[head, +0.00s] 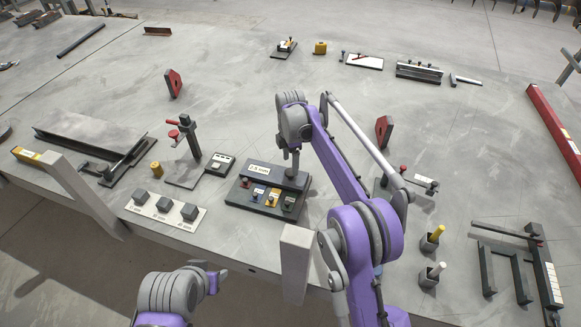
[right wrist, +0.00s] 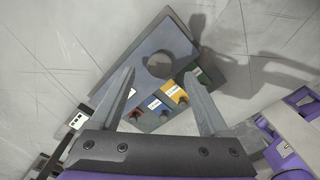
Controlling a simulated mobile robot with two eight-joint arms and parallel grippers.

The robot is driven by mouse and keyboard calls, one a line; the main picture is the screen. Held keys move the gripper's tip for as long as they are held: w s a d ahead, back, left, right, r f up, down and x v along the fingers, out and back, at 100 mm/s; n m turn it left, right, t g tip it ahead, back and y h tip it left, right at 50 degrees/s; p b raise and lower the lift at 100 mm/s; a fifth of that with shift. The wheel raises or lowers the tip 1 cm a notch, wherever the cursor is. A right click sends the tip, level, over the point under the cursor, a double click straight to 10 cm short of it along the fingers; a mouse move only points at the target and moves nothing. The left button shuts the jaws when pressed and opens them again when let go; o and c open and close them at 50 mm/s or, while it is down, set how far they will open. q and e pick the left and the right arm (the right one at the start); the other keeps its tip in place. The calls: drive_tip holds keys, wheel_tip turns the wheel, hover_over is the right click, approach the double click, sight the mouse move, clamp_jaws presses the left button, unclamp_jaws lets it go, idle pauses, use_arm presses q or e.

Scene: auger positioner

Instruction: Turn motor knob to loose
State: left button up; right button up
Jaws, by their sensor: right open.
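A dark grey control block (head: 232,195) with a white label stands on the table at centre. Its front edge holds small knobs on coloured plates: red (head: 245,183), blue (head: 256,193), yellow (head: 272,197) and green (head: 289,202). Which one is the motor knob cannot be read. My right gripper (head: 290,165) is over the block's right end, pointing down. In the right wrist view my right gripper (right wrist: 159,73) is open and empty, its fingers either side of a dark round feature (right wrist: 159,64) on the block (right wrist: 140,45). My left gripper is not visible; only part of that arm shows.
A plate with several grey cubes (head: 164,205) lies left of the block, with a red-handled clamp stand (head: 190,140) behind. A small labelled box (head: 220,164) sits close by. A red wedge (head: 383,130) stands to the right.

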sight(290, 171)
wheel_tip(290, 171, up, 7)
drive_tip(key=shift+p, duration=0.3)
drive_tip(key=shift+r, duration=0.1)
drive_tip(key=s+d+r+m+t, duration=0.1)
drive_tip(key=s+d+r+m, duration=0.4)
drive_tip(key=s, duration=0.3)
drive_tip(key=s+d+r+m+t, duration=0.2)
drive_tip(key=s+d+r+m, duration=0.1)
drive_tip(key=s+d+m, duration=0.35)
drive_tip(key=s+d+f+m+t, duration=0.1)
drive_tip(key=s+d+f+m, duration=0.1)
drive_tip(key=s, duration=0.5)
drive_tip(key=s+d+f+m, duration=0.2)
drive_tip(key=s+f+m, duration=0.3)
drive_tip(key=s, duration=0.3)
drive_tip(key=s+d+f+m+t, duration=0.1)
drive_tip(key=s+d+f+m, duration=0.1)
drive_tip(key=s, duration=0.6)
drive_tip(key=shift+f+m+t, duration=0.3)
drive_tip(key=shift+f+m, duration=0.35)
drive_tip(key=shift+m, duration=0.4)
